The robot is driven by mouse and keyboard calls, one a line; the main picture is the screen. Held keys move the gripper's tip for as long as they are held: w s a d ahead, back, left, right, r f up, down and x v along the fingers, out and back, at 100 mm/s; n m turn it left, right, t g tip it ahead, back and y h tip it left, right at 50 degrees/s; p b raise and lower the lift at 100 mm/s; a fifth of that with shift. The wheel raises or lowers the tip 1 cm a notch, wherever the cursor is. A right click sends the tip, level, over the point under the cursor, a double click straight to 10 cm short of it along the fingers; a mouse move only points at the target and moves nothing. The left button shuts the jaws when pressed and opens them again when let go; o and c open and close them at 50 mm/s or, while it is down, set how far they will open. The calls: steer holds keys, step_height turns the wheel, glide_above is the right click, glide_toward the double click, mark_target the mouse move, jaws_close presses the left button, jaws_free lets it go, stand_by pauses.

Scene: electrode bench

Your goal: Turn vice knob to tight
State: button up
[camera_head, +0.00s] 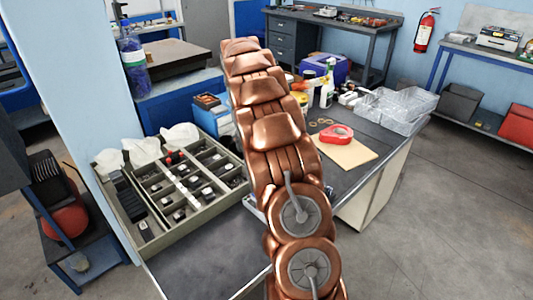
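I cannot make out the vice or its knob in the head view. A large copper-coloured segmented body, which looks like my own arm, rises through the middle and covers much of the workbench (225,258). A small light-grey metal edge (254,207) shows at its left side, too little to tell what it belongs to. I cannot see the fingers of my gripper, so its distance from any knob cannot be told.
A compartment tray (133,207) with small dark parts lies left on the bench. Right of the arm are a tan pad (348,154), a red tape roll (337,134), a spray bottle (328,84) and clear bins (394,105). The front bench top is bare. Open floor lies to the right.

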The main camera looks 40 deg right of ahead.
steer(key=shift+t, duration=0.3)
steer(key=w+d+f, duration=0.1)
steer(key=d, duration=0.2)
steer(key=d+f+p, duration=0.1)
steer(key=d+f, duration=0.1)
steer(key=d, duration=0.2)
steer(key=w+d+f, duration=0.1)
steer(key=d+f, duration=0.1)
steer(key=d, duration=0.1)
steer(key=shift+w+d, duration=0.15)
steer(key=shift+w, duration=0.15)
steer(key=shift+d+f+p, duration=0.3)
steer(key=shift+f+p, duration=1.05)
steer(key=shift+f, duration=2.75)
steer(key=shift+c, duration=0.2)
jaws_close()
steer(key=shift+f+b, duration=0.1)
steer(key=shift+b, duration=0.65)
